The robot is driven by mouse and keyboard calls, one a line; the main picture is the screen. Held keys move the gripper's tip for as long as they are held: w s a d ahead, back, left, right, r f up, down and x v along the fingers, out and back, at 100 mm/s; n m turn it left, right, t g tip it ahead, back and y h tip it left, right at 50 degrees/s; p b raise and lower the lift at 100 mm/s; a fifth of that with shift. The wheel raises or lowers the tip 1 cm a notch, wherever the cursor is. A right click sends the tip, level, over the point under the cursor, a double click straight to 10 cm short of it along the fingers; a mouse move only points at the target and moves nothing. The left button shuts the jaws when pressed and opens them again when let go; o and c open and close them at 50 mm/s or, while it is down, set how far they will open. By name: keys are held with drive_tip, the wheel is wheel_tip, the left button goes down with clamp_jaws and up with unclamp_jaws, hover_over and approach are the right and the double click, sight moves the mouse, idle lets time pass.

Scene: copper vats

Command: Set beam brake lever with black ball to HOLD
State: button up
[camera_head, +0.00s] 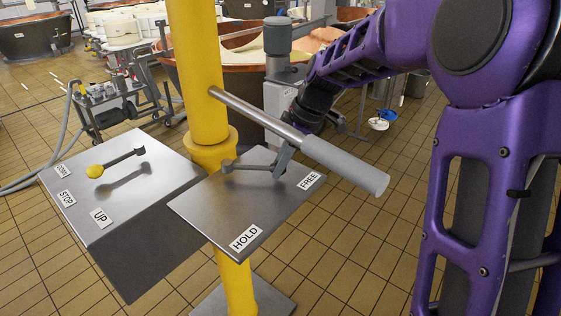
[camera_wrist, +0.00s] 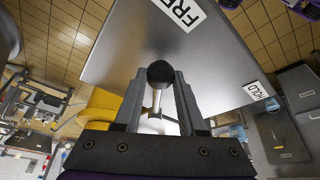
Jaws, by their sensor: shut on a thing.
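The beam brake lever (camera_head: 250,168) is a thin arm on a grey metal plate (camera_head: 215,200). It points from its pivot toward the FREE label (camera_head: 310,181). The HOLD label (camera_head: 245,238) is at the plate's front corner and also shows in the wrist view (camera_wrist: 257,91). My gripper (camera_head: 282,166) is low over the plate near FREE. In the wrist view the black ball (camera_wrist: 160,73) sits between the fingertips of my gripper (camera_wrist: 161,80), which is shut on it. In the head view my fingers hide the ball.
A grey-handled bar (camera_head: 345,165) from the yellow post (camera_head: 195,70) crosses just above my gripper. A second panel (camera_head: 120,200) at left carries a yellow-ball lever (camera_head: 95,171) and DOWN, STOP, UP labels. The plate between FREE and HOLD is clear.

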clamp_jaws()
idle(0.8)
drive_tip(key=shift+s+a+f+m+t+b, duration=0.1)
drive_tip(key=shift+s+m+t+b, duration=0.2)
drive_tip(key=shift+s+m+b, duration=0.45)
drive_tip(key=shift+s+a+m+t+b, duration=0.2)
drive_tip(key=shift+s+m+t+b, duration=0.15)
drive_tip(key=shift+s+m, duration=0.5)
drive_tip(key=o, duration=0.9)
unclamp_jaws()
